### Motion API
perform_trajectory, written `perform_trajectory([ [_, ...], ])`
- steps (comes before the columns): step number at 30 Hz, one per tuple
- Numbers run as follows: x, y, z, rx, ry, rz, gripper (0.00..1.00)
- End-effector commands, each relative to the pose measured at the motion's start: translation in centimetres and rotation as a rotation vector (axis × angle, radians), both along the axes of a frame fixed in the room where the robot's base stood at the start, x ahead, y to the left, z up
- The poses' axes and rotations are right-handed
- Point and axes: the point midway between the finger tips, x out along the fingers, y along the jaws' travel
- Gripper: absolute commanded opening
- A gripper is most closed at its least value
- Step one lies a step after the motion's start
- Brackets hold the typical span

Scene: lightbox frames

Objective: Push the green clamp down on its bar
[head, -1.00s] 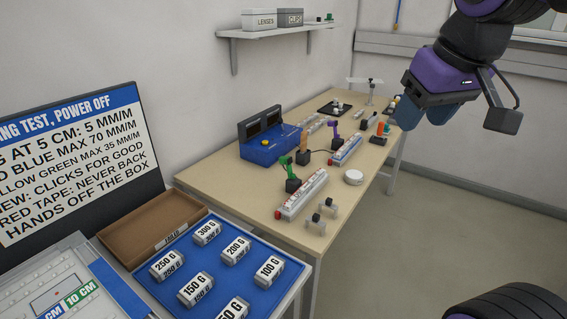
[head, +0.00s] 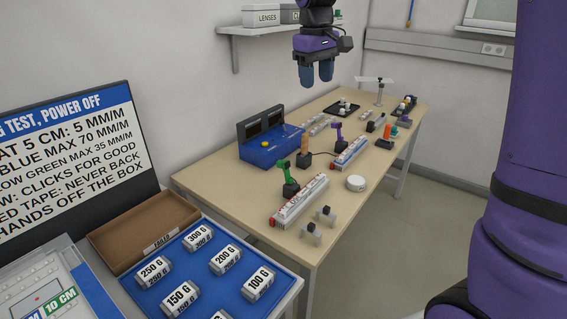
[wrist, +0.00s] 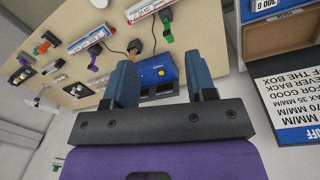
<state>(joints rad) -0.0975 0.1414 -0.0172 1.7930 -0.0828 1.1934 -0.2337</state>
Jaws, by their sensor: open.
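The green clamp (head: 284,171) stands upright on a dark block (head: 290,189) on the near part of the wooden table. A white bar with red ends (head: 302,199) lies right beside it. In the wrist view the green clamp (wrist: 167,27) shows near the top, next to the bar (wrist: 148,9). My gripper (head: 316,83) is open and empty, high above the table and behind the clamp in the head view, well apart from it. Its blue fingers (wrist: 158,62) point down toward the table. Whether the clamp touches its bar is too small to tell.
A purple clamp (head: 338,133) stands by a second bar (head: 351,153). A blue box (head: 268,151) sits behind, with an orange-brown upright piece (head: 304,146) on a dark block nearby. A white disc (head: 356,183) and small grey stands (head: 319,227) lie to the right and front.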

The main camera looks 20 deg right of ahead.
Motion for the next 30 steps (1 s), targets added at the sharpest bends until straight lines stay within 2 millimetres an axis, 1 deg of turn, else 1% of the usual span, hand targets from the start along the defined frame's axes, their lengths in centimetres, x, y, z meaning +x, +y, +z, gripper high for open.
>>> perform_trajectory([
  [1, 1.5, 0.3, -0.9, -0.007, 0.023, 0.013, 0.51],
  [3, 3.3, 0.6, -2.0, -0.015, 0.049, 0.032, 0.51],
  [8, 7.1, 1.4, -4.9, -0.034, 0.108, 0.074, 0.51],
  [12, 10.2, 2.2, -7.9, -0.05, 0.161, 0.111, 0.51],
  [14, 11.4, 2.5, -9.2, -0.057, 0.185, 0.128, 0.51],
  [15, 12.2, 2.7, -10.2, -0.061, 0.199, 0.139, 0.51],
  [17, 13.4, 3.0, -11.7, -0.068, 0.222, 0.154, 0.51],
  [21, 15.8, 3.8, -15.4, -0.083, 0.276, 0.19, 0.51],
  [24, 17.2, 4.4, -18.0, -0.092, 0.311, 0.216, 0.51],
  [27, 18.3, 4.8, -20.1, -0.1, 0.339, 0.236, 0.51],
  [30, 19.0, 5.1, -21.8, -0.106, 0.36, 0.252, 0.51],
])
